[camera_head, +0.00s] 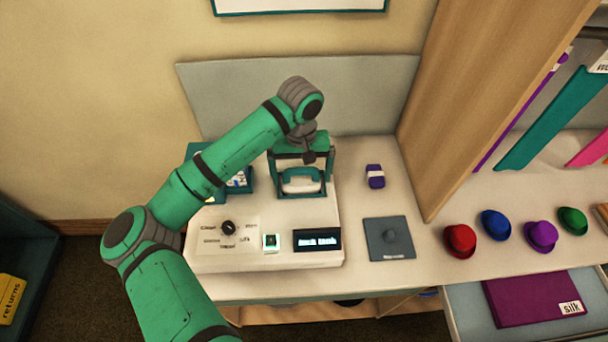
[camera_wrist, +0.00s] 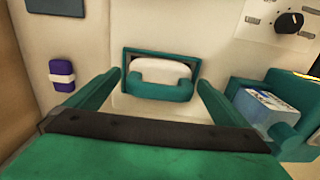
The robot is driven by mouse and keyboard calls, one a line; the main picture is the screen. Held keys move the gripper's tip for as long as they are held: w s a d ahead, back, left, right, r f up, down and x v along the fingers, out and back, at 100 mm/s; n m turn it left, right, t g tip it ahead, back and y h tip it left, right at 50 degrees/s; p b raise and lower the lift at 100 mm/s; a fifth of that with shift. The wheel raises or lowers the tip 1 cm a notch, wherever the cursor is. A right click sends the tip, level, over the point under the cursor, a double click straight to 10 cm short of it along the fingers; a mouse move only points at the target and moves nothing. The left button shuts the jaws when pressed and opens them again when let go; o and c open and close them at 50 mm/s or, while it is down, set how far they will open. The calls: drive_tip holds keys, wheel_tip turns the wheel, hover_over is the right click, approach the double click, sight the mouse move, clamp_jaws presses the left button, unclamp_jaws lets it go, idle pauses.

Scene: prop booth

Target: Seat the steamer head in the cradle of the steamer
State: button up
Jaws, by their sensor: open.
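The steamer (camera_head: 210,258) is a wide cream unit with a dial and a lit display. The steamer head (camera_head: 302,185), white with a teal handle, lies within the teal-framed cradle (camera_head: 318,198) at the steamer's back right. In the wrist view, the head (camera_wrist: 160,72) lies inside the rectangular cradle frame (camera_wrist: 126,56), with its handle (camera_wrist: 160,93) toward me; I cannot tell if it is fully down. My gripper (camera_head: 302,166) is over the cradle. In the wrist view, my gripper (camera_wrist: 153,100) is open, its fingers apart on either side of the head, holding nothing.
A teal tray (camera_wrist: 240,90) with a white-blue carton (camera_wrist: 262,106) stands beside the cradle. A purple, white-banded block (camera_head: 375,177) and a dark square pad (camera_head: 388,240) lie right of the steamer. Several small coloured hats (camera_head: 460,240) line the right counter below a wooden panel (camera_head: 480,90).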

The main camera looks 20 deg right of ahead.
wheel_tip(320, 180, up, 10)
drive_tip(key=shift+f, duration=0.1)
drive_tip(key=shift+w, duration=0.1)
idle(0.5)
